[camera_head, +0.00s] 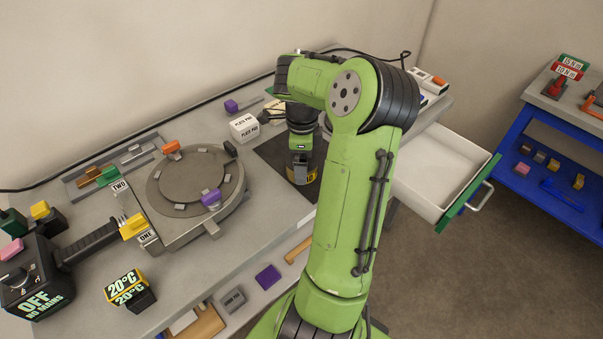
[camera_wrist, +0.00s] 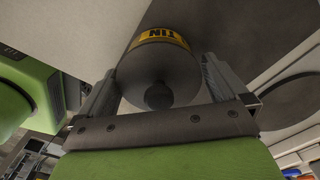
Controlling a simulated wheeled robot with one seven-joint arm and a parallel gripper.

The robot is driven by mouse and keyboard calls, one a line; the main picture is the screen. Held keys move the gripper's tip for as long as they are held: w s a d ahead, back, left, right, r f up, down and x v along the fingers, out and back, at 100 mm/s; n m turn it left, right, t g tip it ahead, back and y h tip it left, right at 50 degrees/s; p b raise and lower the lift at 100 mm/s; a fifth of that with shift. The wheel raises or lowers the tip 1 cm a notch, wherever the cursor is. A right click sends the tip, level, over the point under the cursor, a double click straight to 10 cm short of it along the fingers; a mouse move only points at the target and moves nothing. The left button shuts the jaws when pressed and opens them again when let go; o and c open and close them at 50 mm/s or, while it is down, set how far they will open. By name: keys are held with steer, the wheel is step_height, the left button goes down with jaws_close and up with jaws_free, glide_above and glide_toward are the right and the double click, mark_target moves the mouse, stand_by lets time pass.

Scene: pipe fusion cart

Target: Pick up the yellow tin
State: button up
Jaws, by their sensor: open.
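The yellow tin (camera_wrist: 158,62) shows in the wrist view as a dark grey round body with a dark knob and a yellow band lettered TIN. It sits between the two fingers of my gripper (camera_wrist: 160,72), which stand apart on either side of it. I cannot tell whether either finger touches it. In the head view my gripper (camera_head: 301,163) points down over the dark mat (camera_head: 272,152) on the bench. A bit of the tin's yellow band (camera_head: 312,178) shows beside it; the rest is hidden by my gripper and arm.
Left of the mat is a round heater plate (camera_head: 192,177) with coloured clips. A white box (camera_head: 244,127) stands behind the mat. An open white drawer (camera_head: 440,170) juts out at right. A blue cart (camera_head: 560,190) stands farther right.

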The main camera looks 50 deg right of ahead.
steer(key=shift+f, duration=0.15)
steer(key=shift+c, duration=0.3)
steer(key=c, duration=0.7)
steer(key=shift+c, duration=0.2)
step_height(320, 180, up, 10)
steer(key=p, duration=0.3)
